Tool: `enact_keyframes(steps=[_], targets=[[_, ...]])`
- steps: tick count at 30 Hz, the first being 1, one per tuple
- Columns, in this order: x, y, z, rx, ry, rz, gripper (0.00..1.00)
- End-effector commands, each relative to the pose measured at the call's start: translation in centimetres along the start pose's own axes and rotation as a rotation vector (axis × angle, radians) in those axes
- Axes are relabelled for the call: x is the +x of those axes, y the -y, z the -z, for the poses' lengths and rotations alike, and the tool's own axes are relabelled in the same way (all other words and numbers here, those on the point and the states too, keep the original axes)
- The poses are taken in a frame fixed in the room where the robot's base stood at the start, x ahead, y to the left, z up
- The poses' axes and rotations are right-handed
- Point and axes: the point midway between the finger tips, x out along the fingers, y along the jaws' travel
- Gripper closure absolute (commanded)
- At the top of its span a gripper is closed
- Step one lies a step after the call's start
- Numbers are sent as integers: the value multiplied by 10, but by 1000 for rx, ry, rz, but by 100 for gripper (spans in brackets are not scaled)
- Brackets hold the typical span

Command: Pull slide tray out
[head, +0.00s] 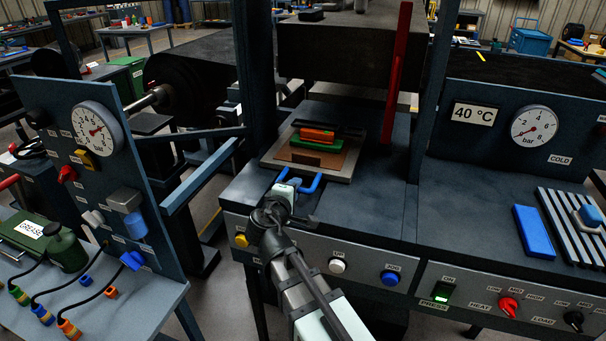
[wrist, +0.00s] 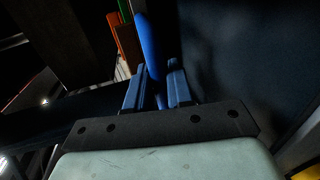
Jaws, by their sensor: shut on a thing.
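The slide tray (head: 335,166) is a flat metal plate on the press bed, below the raised dark press head. It carries a brown piece (head: 306,157) with green and orange blocks (head: 317,135) stacked on it. Its blue handle (head: 314,183) sticks out at the front edge. My gripper (head: 292,186) is at the left part of this handle. In the wrist view, my two blue fingers (wrist: 155,88) are on either side of the blue handle bar (wrist: 149,42) and shut on it. The exact contact points are dark.
A red upright bar (head: 397,75) stands right of the tray. The bench top in front of and right of the tray is clear. A blue block (head: 533,231) and a ribbed plate (head: 572,226) lie farther right. A gauge panel (head: 85,165) stands at left.

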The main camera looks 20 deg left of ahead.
Motion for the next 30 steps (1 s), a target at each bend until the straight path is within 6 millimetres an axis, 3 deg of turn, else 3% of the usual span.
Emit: enact_keyframes(steps=[3, 12, 28, 29, 30], targets=[[-28, 6, -1, 0, -4, 0, 100], [-64, 14, 0, 0, -1, 0, 100], [-71, 15, 1, 0, 0, 0, 100], [-71, 15, 1, 0, 0, 0, 77], [-71, 15, 1, 0, 0, 0, 74]])
